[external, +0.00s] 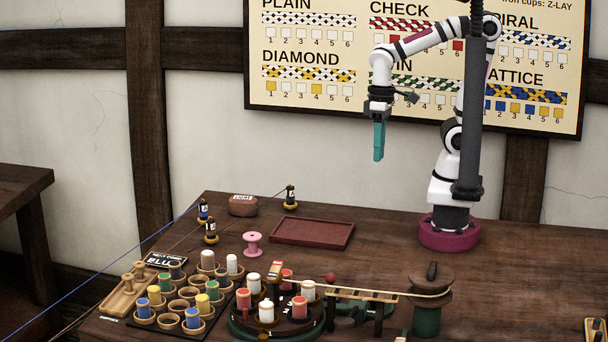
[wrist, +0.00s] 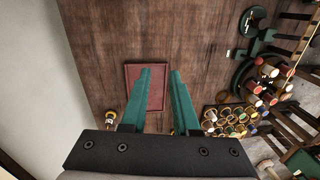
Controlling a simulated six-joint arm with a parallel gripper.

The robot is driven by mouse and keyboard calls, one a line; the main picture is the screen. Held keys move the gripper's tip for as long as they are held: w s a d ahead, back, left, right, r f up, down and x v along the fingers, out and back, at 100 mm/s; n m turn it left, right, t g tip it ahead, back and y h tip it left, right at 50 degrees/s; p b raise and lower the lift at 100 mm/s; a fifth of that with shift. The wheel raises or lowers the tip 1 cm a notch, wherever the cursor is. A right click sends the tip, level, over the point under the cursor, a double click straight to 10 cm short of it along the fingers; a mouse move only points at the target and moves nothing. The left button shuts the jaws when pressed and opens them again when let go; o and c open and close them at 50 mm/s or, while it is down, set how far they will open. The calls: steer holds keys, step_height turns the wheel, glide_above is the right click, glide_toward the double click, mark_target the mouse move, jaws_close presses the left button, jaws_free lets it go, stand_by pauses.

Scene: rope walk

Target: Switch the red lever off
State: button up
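A small red ball-shaped knob (external: 330,277) shows behind the wooden rail of the rope machine in the external view. It looks like the tip of the red lever, but its stem is hidden and I cannot tell its position. My gripper (external: 378,158) hangs high above the table, fingers pointing down, well above and apart from the knob. In the wrist view the two teal fingers of my gripper (wrist: 160,72) stand apart with nothing between them. The machine's round green-edged carousel (external: 284,318) carries red and white spools.
A red-brown tray (external: 312,233) lies empty on the table (external: 380,245). A rack of coloured spools (external: 181,306), a pink spool (external: 252,243) and small black-and-gold bobbins (external: 290,197) stand to the left. A green-based post with a wooden drum (external: 431,290) stands at the right. The table's right side is mostly clear.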

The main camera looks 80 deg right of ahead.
steer(key=w+a+n, duration=0.1)
steer(key=a, duration=0.1)
steer(key=w+a+n, duration=0.3)
steer(key=w+a, duration=0.1)
steer(key=a, duration=0.1)
steer(key=shift+f+n, duration=0.15)
steer(key=shift+n, duration=0.25)
steer(key=shift+c, duration=1.1)
steer(key=a+n, duration=0.1)
steer(key=a, duration=0.1)
steer(key=w+a+n, duration=0.1)
steer(key=a, duration=0.1)
steer(key=w+a+f+n, duration=0.1)
steer(key=a, duration=0.2)
jaws_close()
steer(key=s+a+f+n, duration=0.1)
steer(key=a+f+n, duration=0.2)
steer(key=a, duration=0.6)
steer(key=s+a+f+n, duration=0.2)
steer(key=a+n, duration=0.3)
steer(key=a, duration=0.5)
steer(key=shift+f+n+t+y, duration=0.3)
steer(key=shift+f+n+t, duration=0.1)
steer(key=x, duration=1)
